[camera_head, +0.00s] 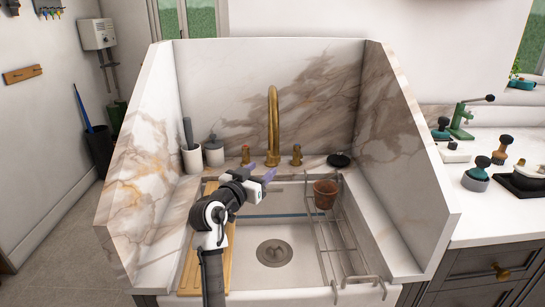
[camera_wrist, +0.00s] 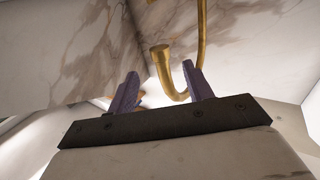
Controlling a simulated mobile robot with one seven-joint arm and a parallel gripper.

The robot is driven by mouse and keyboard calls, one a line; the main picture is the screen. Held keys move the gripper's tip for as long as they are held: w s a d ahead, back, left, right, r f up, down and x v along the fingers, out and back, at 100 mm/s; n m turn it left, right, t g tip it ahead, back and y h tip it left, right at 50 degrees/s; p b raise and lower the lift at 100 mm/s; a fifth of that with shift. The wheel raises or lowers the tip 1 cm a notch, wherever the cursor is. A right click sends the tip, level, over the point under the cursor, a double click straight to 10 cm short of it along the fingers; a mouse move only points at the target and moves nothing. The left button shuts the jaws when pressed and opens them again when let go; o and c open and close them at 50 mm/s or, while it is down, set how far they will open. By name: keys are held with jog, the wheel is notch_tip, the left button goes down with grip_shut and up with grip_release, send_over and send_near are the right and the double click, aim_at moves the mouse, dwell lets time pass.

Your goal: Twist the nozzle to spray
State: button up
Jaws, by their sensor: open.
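A tall brass gooseneck faucet (camera_head: 273,118) stands at the back of the sink. In the wrist view its spout curves as a hook (camera_wrist: 203,35) and ends in a flared brass nozzle (camera_wrist: 160,50). My gripper (camera_head: 262,170) is open and empty, with purple fingers, just in front of and below the faucet. In the wrist view the nozzle shows beyond and between the fingertips (camera_wrist: 160,69), apart from both as far as I can tell. In the head view the nozzle end is too small to make out clearly.
Brass handles (camera_head: 245,154) (camera_head: 296,155) flank the faucet base. A wire rack (camera_head: 338,240) with a terracotta pot (camera_head: 325,194) spans the basin's right side. A wooden board (camera_head: 188,270) lies at left under my arm. Marble walls enclose the sink.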

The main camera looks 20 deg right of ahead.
aim_at(274, 161)
jog(key=p+x, duration=0.1)
jog(key=x, duration=0.8)
jog(key=shift+p, duration=0.4)
jog(key=c, duration=0.9)
jog(key=shift+c, duration=0.2)
jog(key=shift+t+p, duration=0.3)
jog(key=shift+p, duration=0.15)
jog(key=n+t+y+p, duration=0.1)
jog(key=p, duration=0.1)
jog(key=n+t+y+p, duration=0.1)
jog(key=y, duration=0.1)
jog(key=shift+d+r+n+p, duration=0.1)
jog(key=shift+r+n+p, duration=0.1)
jog(key=shift+n+p, duration=0.2)
jog(key=shift+f+n+t+y+p, duration=0.2)
jog(key=shift+n+t+y+p, duration=0.6)
jog(key=shift+y+p, duration=0.4)
